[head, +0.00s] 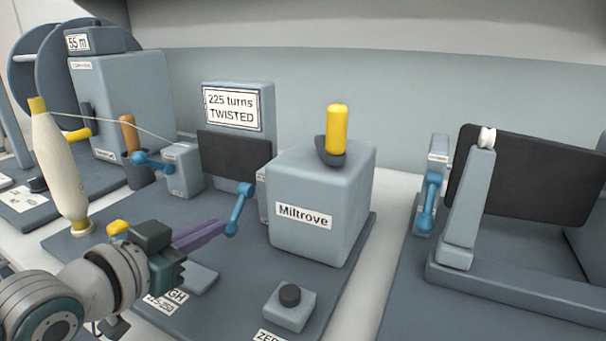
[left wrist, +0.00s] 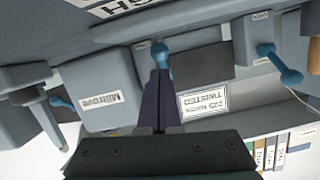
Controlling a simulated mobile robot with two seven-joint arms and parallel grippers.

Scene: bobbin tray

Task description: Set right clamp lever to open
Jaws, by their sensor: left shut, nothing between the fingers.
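The blue right clamp lever (head: 239,208) is on a small grey clamp beside the Miltrove box, slanting from an upper knob down to a lower knob. Its knob (left wrist: 159,47) also shows in the left wrist view, right at the fingertips. My left gripper (head: 229,229) has purple fingers shut together with nothing between them. Its tips are at the lever's lower knob; I cannot tell whether they touch. In the left wrist view the shut fingers (left wrist: 161,75) partly cover the lever. My right gripper is not in view.
The blue left clamp lever (head: 152,162) is on a grey clamp block (head: 184,172) to the left. The Miltrove box (head: 322,205) stands just right of the lever. A display reads "225 turns TWISTED" (head: 232,108). Another blue lever (head: 428,205) belongs to the right-hand device.

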